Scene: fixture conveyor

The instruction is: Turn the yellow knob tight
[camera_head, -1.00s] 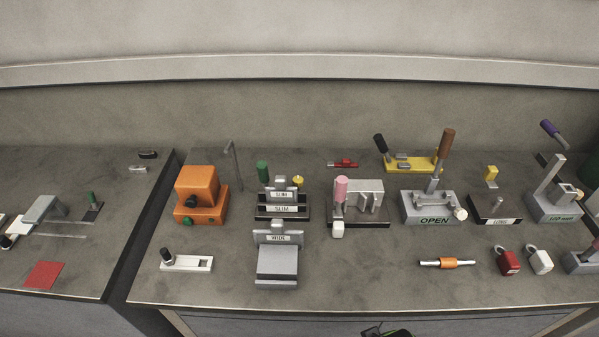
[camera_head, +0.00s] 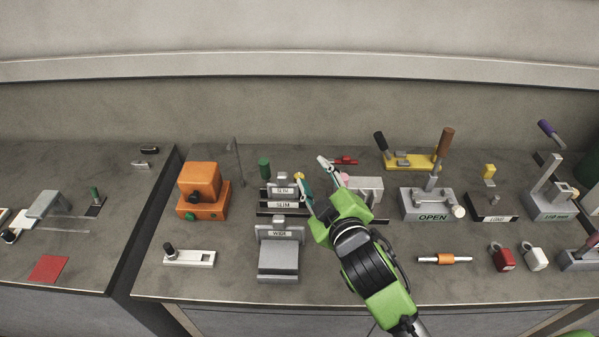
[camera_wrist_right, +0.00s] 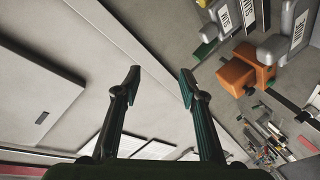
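A small yellow knob (camera_head: 299,177) shows at the right end of the grey fixture labelled SLIM (camera_head: 283,204). It is partly hidden behind a fingertip of my right gripper (camera_head: 311,172). That gripper is open and empty, its two fingers spread above the bench between the SLIM fixture and the pink-handled fixture (camera_head: 364,187). Whether a finger touches the knob I cannot tell. In the right wrist view the fingers (camera_wrist_right: 159,76) are wide apart with nothing between them, and the knob is not seen. My left gripper is not in view.
A green handle (camera_head: 264,167) stands at the SLIM fixture's left, with an orange machine (camera_head: 203,190) further left. A grey WIDE fixture (camera_head: 278,260) is in front. A yellow-based clamp (camera_head: 411,161) and an OPEN block (camera_head: 428,206) stand right.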

